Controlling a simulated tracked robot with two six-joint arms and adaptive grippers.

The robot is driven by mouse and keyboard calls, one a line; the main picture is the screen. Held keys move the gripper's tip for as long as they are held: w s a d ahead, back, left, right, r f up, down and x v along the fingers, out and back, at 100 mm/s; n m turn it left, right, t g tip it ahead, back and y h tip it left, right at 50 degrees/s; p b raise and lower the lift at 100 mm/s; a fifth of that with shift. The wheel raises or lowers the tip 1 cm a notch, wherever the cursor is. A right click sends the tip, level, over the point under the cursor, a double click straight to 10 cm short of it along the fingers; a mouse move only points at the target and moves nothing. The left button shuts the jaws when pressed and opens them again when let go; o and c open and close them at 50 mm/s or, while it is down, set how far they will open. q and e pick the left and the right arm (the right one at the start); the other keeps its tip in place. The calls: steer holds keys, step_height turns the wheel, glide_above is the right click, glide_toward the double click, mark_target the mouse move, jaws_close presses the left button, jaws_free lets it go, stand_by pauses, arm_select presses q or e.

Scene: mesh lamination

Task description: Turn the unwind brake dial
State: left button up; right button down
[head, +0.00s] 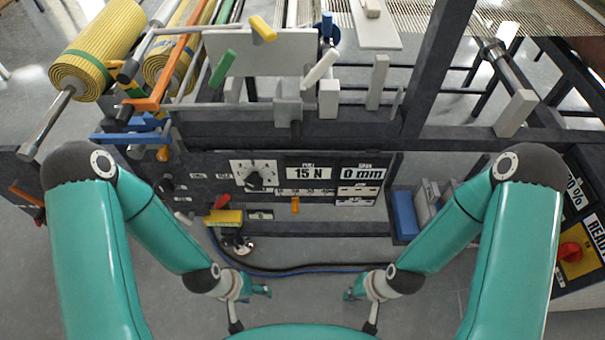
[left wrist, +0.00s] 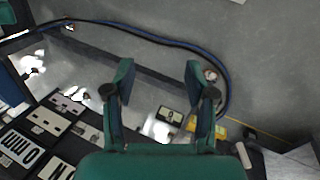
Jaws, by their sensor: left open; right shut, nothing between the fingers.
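The dial (head: 254,180) is a black round knob on a white scale plate, on the dark front panel left of the "15 N" display. I cannot read its lettering, so I cannot confirm it is the unwind brake dial. My left gripper (head: 264,291) is low in front of the machine, below the panel and apart from the dial. In the left wrist view its two fingers (left wrist: 160,82) are spread, with nothing held. My right gripper (head: 350,293) is low too, to the right, shut and empty. I cannot make out the dial in the left wrist view.
The "15 N" display (head: 308,173) and "0 mm" display (head: 361,174) sit right of the dial. An orange lever (head: 295,206) and a red-and-yellow part (head: 223,215) are below. A blue-black cable (head: 300,271) crosses the floor. Blue box (head: 404,214) stands right.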

arm_select(q)
steer(key=shift+o, duration=1.2)
steer(key=shift+w, duration=0.1)
steer(key=shift+o, duration=0.3)
steer(key=w+a, duration=0.1)
steer(key=w+a+t+y, duration=0.1)
steer(key=w+a+t, duration=0.1)
steer(key=w, duration=0.1)
steer(key=shift+r+n+y, duration=0.25)
steer(key=shift+n+y, duration=0.05)
steer(key=w+a+t+y+b, duration=0.2)
steer(key=w+a+t+b, duration=0.1)
steer(key=w+b, duration=0.2)
steer(key=n+t+b, duration=0.3)
steer(key=t+b, duration=0.9)
steer(key=b, duration=2.8)
glide_toward(253, 187)
steer(key=w+p, duration=1.1)
steer(key=shift+w+d+f, duration=0.1)
steer(key=shift+w+d, duration=0.05)
steer(key=shift+w, duration=0.15)
